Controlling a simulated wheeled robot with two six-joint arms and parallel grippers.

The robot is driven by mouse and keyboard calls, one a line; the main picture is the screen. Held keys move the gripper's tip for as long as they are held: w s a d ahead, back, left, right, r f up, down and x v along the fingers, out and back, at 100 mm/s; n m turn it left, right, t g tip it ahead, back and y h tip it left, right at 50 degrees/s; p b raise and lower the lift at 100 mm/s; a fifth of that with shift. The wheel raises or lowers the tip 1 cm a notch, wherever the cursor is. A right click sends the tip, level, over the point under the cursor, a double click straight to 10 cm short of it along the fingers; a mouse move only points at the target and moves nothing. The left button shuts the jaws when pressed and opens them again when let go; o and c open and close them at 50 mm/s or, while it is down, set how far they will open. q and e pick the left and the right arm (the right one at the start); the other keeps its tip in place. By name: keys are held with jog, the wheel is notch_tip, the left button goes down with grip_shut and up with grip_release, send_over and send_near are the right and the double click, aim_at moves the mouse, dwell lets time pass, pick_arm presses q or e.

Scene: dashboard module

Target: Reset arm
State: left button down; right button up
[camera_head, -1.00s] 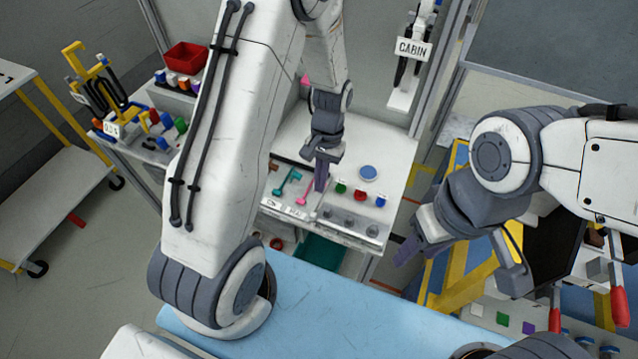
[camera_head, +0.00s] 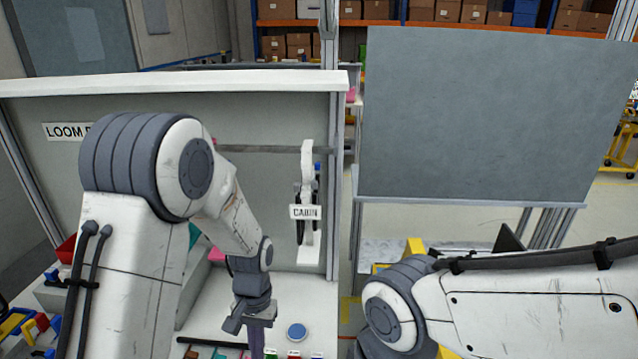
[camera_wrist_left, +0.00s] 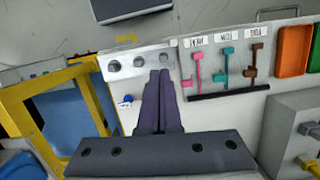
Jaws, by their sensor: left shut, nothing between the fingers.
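My left gripper (camera_head: 257,335) hangs over the white bench top in the head view, its lower end cut off by the picture edge. In the left wrist view its two purple fingers (camera_wrist_left: 159,78) are together with nothing between them. They point toward the white panel (camera_wrist_left: 140,62) with dark knobs. A pink lever (camera_wrist_left: 197,70), a teal lever (camera_wrist_left: 222,70) and a brown lever (camera_wrist_left: 253,65) stand to the right of the fingers, apart from them. My right arm (camera_head: 395,310) enters from the right in the head view; its gripper is out of the picture.
A CABIN-labelled holder (camera_head: 306,211) stands behind the left gripper. A grey board (camera_head: 495,110) stands at the right. Orange (camera_wrist_left: 296,50) and green bins are right of the levers.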

pick_arm(q)
jog(key=s+d+r+m+t, duration=0.1)
jog(key=s+d+r+m, duration=0.2)
jog(key=s+r, duration=0.4)
jog(key=s+d+r+m+t+h, duration=0.1)
jog(key=s+d+r+m, duration=0.2)
jog(key=s+d+r, duration=0.3)
jog(key=s, duration=0.4)
jog(key=shift+s+d+r, duration=0.15)
jog(key=shift+d+r, duration=0.05)
jog(key=shift+r, duration=0.15)
